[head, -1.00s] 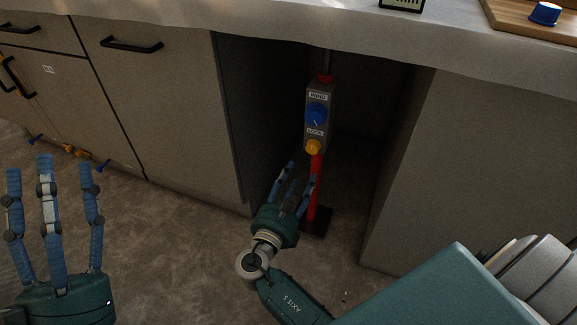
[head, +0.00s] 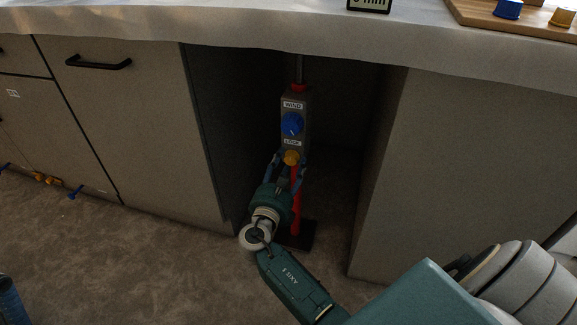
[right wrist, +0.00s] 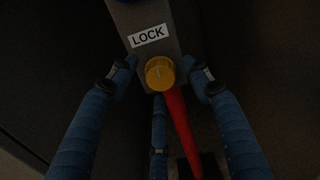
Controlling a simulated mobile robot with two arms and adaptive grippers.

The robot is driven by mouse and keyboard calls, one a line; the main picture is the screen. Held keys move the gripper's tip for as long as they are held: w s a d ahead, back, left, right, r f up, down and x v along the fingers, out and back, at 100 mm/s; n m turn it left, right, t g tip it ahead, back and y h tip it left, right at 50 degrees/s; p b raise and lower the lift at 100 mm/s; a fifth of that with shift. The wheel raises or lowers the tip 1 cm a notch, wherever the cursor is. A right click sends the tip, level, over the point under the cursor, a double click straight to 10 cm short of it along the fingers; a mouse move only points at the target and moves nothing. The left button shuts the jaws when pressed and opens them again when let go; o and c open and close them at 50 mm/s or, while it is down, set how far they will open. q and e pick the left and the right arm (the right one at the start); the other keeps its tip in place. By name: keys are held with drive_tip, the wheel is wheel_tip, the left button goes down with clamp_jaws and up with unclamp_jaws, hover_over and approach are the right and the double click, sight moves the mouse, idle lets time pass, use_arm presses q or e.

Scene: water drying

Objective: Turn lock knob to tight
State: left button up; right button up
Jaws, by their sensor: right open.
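The yellow lock knob (head: 291,157) sits under the LOCK label on a grey control box (head: 304,109), mounted on a red post (head: 296,206) in the opening under the counter. A blue wind knob (head: 291,123) is above it. My right gripper (head: 287,163) is open, its fingers up at the lock knob. In the right wrist view the lock knob (right wrist: 160,73) lies between the spread fingertips, with blue fingers left and right and another below; I cannot tell whether any touches it. Only a bit of my left gripper (head: 10,301) shows at the lower left edge; its fingertips are cut off.
Cabinet walls stand left (head: 208,140) and right (head: 455,170) of the opening. The counter (head: 230,25) overhangs it, with a wooden board (head: 480,17) at the upper right. Small blue and yellow items lie on the floor at the left.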

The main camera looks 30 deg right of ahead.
drive_tip(key=shift+w+d, duration=0.1)
drive_tip(key=shift+c, duration=0.3)
drive_tip(key=c, duration=1.1)
